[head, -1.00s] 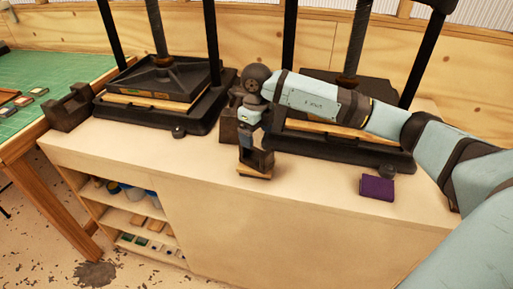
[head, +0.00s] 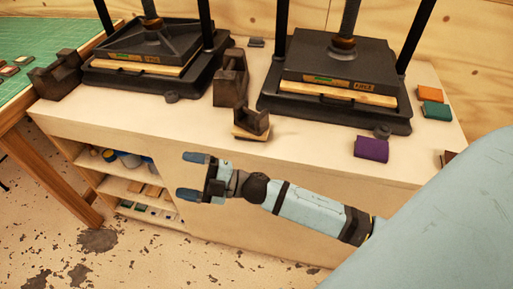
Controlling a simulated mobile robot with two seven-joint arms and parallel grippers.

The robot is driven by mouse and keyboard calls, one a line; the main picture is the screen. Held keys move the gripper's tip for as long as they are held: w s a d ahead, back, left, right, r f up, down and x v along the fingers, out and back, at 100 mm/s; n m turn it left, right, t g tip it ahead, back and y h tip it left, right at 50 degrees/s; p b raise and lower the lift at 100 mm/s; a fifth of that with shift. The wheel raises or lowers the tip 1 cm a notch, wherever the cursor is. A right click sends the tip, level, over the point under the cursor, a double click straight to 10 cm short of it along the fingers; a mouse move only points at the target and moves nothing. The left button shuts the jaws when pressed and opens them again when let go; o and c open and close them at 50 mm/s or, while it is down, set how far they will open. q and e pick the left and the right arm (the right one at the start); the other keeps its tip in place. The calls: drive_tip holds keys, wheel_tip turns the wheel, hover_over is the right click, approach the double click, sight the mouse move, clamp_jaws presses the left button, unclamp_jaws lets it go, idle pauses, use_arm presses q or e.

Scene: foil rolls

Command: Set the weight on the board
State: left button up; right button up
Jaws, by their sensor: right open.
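A dark metal weight (head: 251,122) with a U-shaped top rests on a small light wooden board (head: 239,133). The board lies near the front edge of the counter, and the weight covers most of it. My right gripper (head: 187,176) is open and empty. In the picture it shows below and left of the board, in front of the counter, and it is clear of the weight. My left gripper is not in view.
Two black presses (head: 155,50) (head: 340,65) stand at the back of the counter (head: 190,118). Other dark weights (head: 230,80) (head: 57,75) stand between and left of them. A purple block (head: 371,148) lies at the front right, with orange (head: 430,94) and green (head: 437,111) blocks beyond.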

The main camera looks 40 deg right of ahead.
drive_tip(key=s+d+f+m+g+h, duration=0.1)
drive_tip(key=s+d+f+m+h, duration=0.3)
drive_tip(key=s+f+m+h, duration=0.3)
drive_tip(key=s+d+f+m+g+h, duration=0.1)
drive_tip(key=s+d+f+m+h, duration=0.2)
drive_tip(key=f+m, duration=0.9)
drive_tip(key=s+f+h, duration=0.2)
drive_tip(key=s+h, duration=0.1)
drive_tip(key=s, duration=0.2)
drive_tip(key=shift+s+d+f+h, duration=0.15)
drive_tip(key=shift+s+d+h, duration=0.2)
drive_tip(key=shift+h, duration=0.05)
